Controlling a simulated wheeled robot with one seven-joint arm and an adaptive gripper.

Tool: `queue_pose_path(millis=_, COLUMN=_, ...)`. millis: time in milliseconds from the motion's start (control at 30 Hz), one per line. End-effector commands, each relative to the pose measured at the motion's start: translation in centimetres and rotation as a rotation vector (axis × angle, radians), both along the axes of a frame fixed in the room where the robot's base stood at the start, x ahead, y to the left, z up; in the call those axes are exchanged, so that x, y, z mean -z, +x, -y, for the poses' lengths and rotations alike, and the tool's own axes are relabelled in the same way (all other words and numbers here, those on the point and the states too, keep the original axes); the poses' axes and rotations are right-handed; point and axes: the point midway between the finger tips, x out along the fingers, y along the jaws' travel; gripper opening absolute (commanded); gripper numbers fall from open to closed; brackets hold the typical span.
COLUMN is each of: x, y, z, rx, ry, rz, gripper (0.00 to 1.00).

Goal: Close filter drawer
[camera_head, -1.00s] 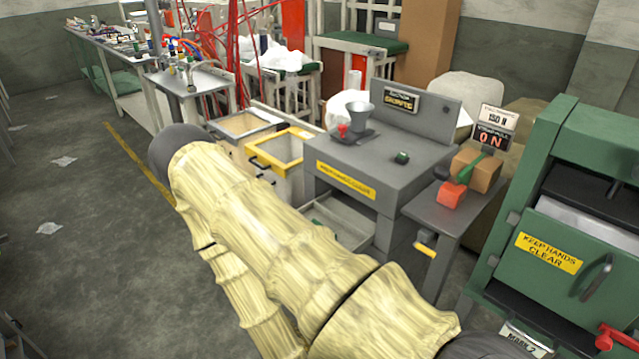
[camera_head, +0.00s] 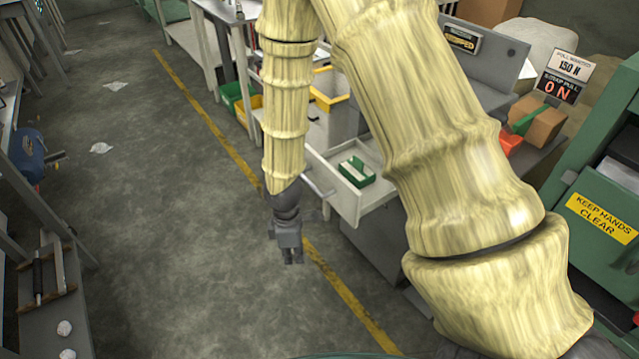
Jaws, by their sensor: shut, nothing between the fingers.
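A pale drawer (camera_head: 347,204) stands pulled out from under the grey bench, and a small green box (camera_head: 357,171) lies inside it. I take it to be the filter drawer; no label on it is readable. Its handle (camera_head: 318,183) is on the left front. My sleeved arm hides part of the drawer's right side and the bench. My gripper (camera_head: 292,256) points down over the floor, left of and in front of the drawer, apart from it in the picture. It is shut and empty.
A green machine (camera_head: 600,190) with a yellow warning sign is at the right.

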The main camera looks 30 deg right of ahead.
Motion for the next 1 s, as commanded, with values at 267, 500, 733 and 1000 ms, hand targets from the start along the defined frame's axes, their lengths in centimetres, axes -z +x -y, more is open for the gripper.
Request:
queue_pose_path(millis=267, x=-10.3, y=7.7, z=3.9, rx=-0.375, ry=-0.186, rz=0.027, gripper=0.0)
queue_pose_path(millis=500, x=-16.9, y=10.9, z=6.5, rx=-0.54, ry=-0.324, rz=0.02, gripper=0.0)
queue_pose_path(millis=733, x=-17.7, y=11.5, z=7.4, rx=-0.573, ry=-0.357, rz=0.014, gripper=0.0)
queue_pose_path(millis=1000, x=-13.9, y=11.5, z=8.8, rx=-0.571, ry=-0.354, rz=0.013, gripper=0.0)
